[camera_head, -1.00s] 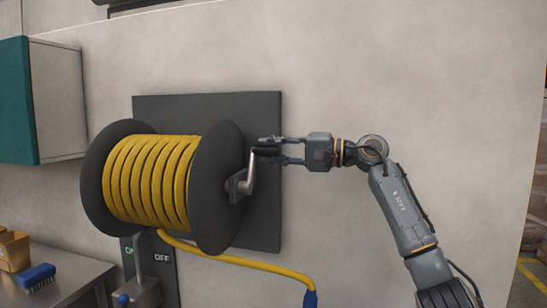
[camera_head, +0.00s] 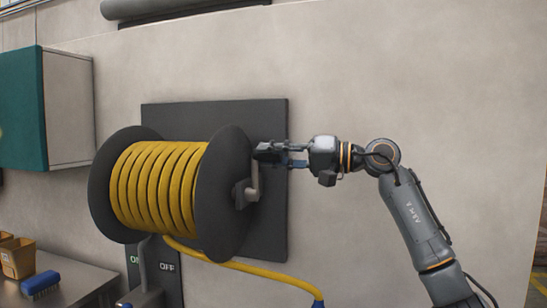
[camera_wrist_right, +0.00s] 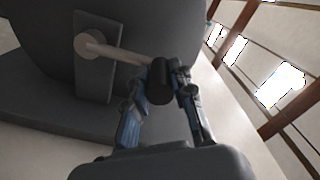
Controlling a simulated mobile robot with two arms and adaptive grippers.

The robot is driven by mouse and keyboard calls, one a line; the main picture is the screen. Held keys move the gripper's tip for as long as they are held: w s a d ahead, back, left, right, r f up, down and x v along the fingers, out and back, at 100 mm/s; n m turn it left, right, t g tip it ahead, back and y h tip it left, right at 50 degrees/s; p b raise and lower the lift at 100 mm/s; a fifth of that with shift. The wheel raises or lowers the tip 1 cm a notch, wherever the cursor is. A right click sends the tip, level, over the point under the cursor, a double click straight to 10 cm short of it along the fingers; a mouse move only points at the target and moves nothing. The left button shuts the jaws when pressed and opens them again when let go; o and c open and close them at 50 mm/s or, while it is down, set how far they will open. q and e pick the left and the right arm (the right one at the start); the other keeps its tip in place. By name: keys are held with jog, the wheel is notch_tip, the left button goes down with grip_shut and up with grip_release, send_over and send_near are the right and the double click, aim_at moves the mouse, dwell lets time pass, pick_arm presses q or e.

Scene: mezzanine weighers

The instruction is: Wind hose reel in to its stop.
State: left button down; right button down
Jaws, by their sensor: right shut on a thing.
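The hose reel (camera_head: 226,190) is a dark drum with yellow hose (camera_head: 155,186) wound on it, mounted on a dark wall plate. A grey metal crank (camera_head: 254,183) stands out from its right side and points up. My right gripper (camera_head: 272,154) is shut on the crank's dark handle. In the right wrist view the black handle (camera_wrist_right: 159,82) sits between the fingers, with the crank arm (camera_wrist_right: 125,52) running left to its hub. The hose's free run (camera_head: 255,270) leaves the drum's underside toward the lower right, ending at a blue fitting (camera_head: 318,304). My left gripper is not in view.
A teal-fronted wall cabinet (camera_head: 22,110) hangs at the left. Below it a metal bench (camera_head: 75,284) holds a blue brush (camera_head: 40,283) and tan bins (camera_head: 17,257). An ON/OFF panel (camera_head: 166,267) is under the reel. The wall right of the reel is bare.

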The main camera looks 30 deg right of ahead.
jog(key=shift+a, duration=0.1)
jog(key=c, duration=1.1)
grip_release()
jog(key=shift+s, duration=0.1)
jog(key=shift+d, duration=0.2)
jog(key=v, duration=1.1)
jog(key=shift+s+d, duration=0.15)
jog(key=shift+s, duration=0.25)
